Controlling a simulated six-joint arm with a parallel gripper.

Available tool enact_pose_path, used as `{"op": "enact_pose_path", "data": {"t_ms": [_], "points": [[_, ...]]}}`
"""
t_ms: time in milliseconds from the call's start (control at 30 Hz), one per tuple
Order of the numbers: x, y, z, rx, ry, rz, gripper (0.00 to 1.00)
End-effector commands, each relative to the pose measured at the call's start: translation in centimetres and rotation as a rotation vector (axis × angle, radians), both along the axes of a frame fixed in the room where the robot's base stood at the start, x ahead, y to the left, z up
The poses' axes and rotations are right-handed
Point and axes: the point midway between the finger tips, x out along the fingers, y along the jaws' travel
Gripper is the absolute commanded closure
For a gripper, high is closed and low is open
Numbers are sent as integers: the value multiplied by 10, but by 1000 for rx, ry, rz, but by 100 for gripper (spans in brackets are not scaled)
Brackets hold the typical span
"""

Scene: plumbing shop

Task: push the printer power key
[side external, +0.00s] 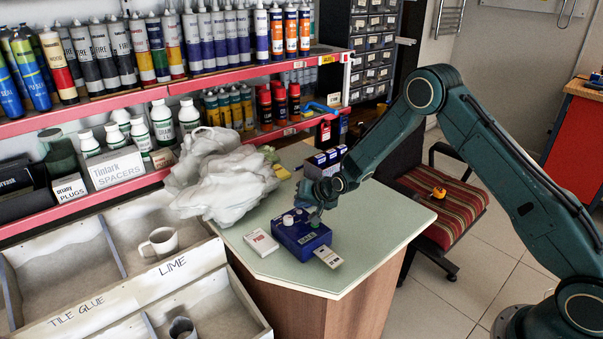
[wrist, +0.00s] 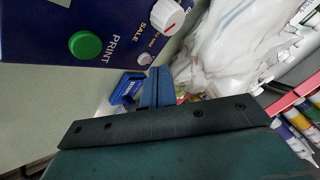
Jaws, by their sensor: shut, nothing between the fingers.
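The printer (side external: 290,236) is a blue box with white knobs, standing on the pale green counter top (side external: 262,262). In the wrist view, its blue panel (wrist: 40,30) fills the upper left. A round green button (wrist: 86,44) marked PRINT shows there, with white knobs (wrist: 167,16) beside the word SALE. No key marked as power is readable. My gripper (side external: 317,212) is over the printer's back right part in the side view; I cannot tell whether it touches. In the wrist view, my gripper (wrist: 158,72) is shut and empty, its fingers apart in the picture from the green button.
A crumpled white plastic bag (side external: 225,175) lies behind the printer. A white card box (side external: 261,242) and a small white card (side external: 328,257) lie beside it. Dark blue cartons (side external: 325,160) stand at the back of the counter. A striped chair (side external: 445,205) is to the right.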

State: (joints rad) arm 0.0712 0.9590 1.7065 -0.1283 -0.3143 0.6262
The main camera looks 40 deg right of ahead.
Motion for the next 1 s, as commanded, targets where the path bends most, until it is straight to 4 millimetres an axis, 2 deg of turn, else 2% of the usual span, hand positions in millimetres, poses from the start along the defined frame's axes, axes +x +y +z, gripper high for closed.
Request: {"op": "enact_pose_path", "data": {"t_ms": [1000], "points": [[0,0,-9,0,0,0,100]]}}
